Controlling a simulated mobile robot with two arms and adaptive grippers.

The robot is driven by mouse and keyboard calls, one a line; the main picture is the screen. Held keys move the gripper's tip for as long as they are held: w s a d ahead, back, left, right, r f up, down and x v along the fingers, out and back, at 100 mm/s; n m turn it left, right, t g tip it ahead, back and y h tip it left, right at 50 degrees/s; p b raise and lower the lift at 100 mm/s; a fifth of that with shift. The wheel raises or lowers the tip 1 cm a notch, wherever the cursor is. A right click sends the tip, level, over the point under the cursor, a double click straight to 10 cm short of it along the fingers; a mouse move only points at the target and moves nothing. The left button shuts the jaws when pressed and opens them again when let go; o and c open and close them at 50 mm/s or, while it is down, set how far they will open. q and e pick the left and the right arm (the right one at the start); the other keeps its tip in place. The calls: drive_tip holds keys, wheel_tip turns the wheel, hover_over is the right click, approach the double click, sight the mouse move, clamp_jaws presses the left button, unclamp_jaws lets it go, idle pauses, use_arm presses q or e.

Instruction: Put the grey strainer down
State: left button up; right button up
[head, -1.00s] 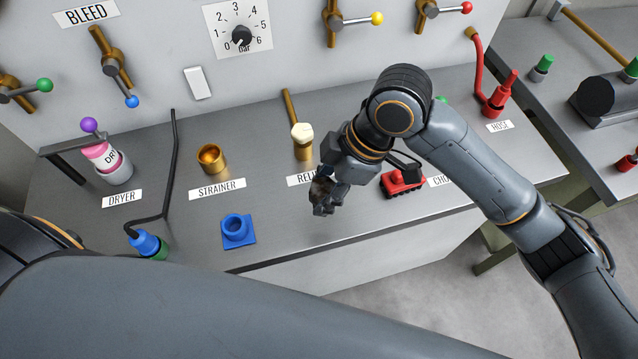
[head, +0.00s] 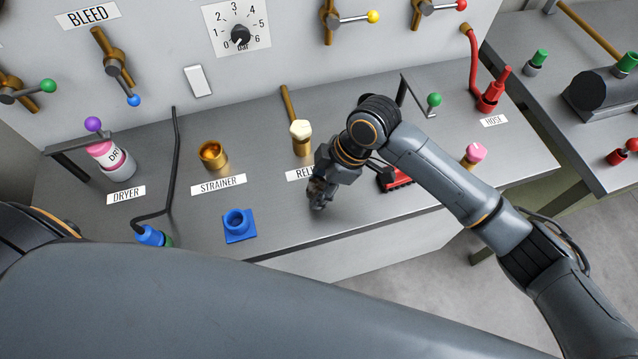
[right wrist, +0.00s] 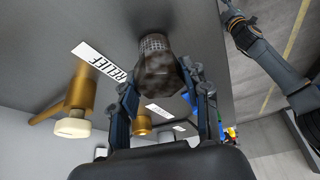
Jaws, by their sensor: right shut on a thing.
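My right gripper (head: 317,194) is low over the front of the grey bench, just in front of the RELIEF label. In the right wrist view my right gripper (right wrist: 163,88) is shut on the grey strainer (right wrist: 158,68), a dark, stained piece with a mesh end. The mesh end is close to the bench top; I cannot tell whether it touches. The brass strainer housing (head: 213,156) stands open behind the STRAINER label (head: 218,185). My left gripper is outside the head view; an arm end, seemingly my left gripper (right wrist: 236,22), shows in the right wrist view, its jaws unclear.
A blue square socket (head: 239,225) stands left of my right gripper. The brass relief fitting (head: 301,138) with a cream cap is behind it. A red block (head: 394,180) is close on the right, partly behind my arm. Bare bench lies between socket and gripper.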

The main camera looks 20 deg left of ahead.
drive_tip(key=o, duration=1.2)
drive_tip(key=shift+f, duration=0.1)
drive_tip(key=b+v, duration=0.2)
drive_tip(key=v, duration=1)
